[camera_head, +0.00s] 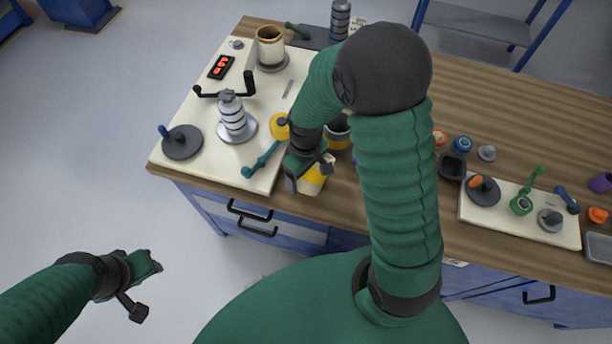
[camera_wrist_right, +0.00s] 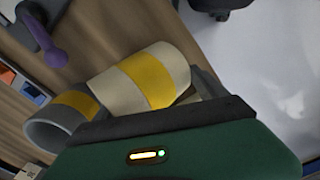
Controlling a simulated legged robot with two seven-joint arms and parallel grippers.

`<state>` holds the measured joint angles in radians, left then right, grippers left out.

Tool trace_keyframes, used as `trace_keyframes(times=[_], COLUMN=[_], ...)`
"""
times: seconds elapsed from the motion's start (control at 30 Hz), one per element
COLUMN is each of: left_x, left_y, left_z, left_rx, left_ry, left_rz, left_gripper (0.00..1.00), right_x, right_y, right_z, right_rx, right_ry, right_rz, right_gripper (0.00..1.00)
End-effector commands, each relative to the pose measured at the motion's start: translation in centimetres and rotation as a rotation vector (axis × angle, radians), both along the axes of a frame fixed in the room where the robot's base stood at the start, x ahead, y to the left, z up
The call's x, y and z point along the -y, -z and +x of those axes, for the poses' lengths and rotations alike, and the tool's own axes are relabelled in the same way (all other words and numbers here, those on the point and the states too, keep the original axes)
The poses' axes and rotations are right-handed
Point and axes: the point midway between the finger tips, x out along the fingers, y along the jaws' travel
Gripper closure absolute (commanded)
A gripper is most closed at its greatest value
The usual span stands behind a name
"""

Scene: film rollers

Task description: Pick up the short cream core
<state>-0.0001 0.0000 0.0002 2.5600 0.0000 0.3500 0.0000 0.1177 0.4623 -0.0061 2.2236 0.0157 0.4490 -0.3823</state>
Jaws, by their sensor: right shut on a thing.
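The short cream core (camera_wrist_right: 130,92), a hollow cylinder with a yellow band, is at the jaws of my right gripper. In the head view the cream core (camera_head: 313,180) shows just below my right gripper (camera_head: 308,174), near the worktop's front edge. My right gripper is shut on it; its fingers are mostly hidden behind the core in the wrist view. My left gripper (camera_head: 152,264) is out over the floor at the lower left, away from the table, and its jaws are too unclear to read.
A grey core with a yellow band (camera_wrist_right: 62,122) stands close beside the held one. The left cream board (camera_head: 200,105) carries a crank, a banded roller and a teal-handled tool (camera_head: 262,160). The right board (camera_head: 500,222) holds small parts. My right arm hides the middle worktop.

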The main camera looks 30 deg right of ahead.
Motion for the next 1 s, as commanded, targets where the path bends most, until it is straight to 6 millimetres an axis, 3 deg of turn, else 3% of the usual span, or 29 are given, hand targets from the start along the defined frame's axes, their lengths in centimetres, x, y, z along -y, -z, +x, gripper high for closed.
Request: trace_keyframes(times=[0.17, 0.2, 0.23, 0.4, 0.57, 0.8, 1.0], left_x=[0.0, 0.0, 0.0, 0.0, 0.0, 0.0, 0.0], left_y=[0.1, 0.0, 0.0, -0.3, 0.1, 0.5, 0.8], left_z=[0.0, 0.0, 0.0, 0.0, 0.0, 0.0, 0.0], left_rx=[0.000, 0.000, 0.000, 0.000, 0.000, 0.000, 0.000], left_ry=[0.000, 0.000, 0.000, 0.000, 0.000, 0.000, 0.000], left_rz=[0.000, 0.000, 0.000, 0.000, 0.000, 0.000, 0.000], left_gripper=[0.64, 0.64, 0.64, 0.64, 0.64, 0.64, 0.64], right_x=[0.4, 0.4, 0.4, 0.2, -3.5, -10.4, -14.3], right_y=[-0.2, -0.6, -0.9, -3.7, -3.7, -4.3, -4.7], right_z=[-0.6, -0.6, -0.6, -0.4, -1.2, -2.6, -3.5], right_rx=[-0.017, -0.016, -0.015, -0.008, -0.008, -0.007, -0.006], right_ry=[0.006, 0.006, 0.006, 0.005, -0.003, -0.006, 0.000], right_rz=[-0.001, -0.001, -0.002, -0.003, -0.004, -0.004, -0.004], right_gripper=[0.67, 0.76, 0.98, 1.00, 1.00, 1.00, 1.00])
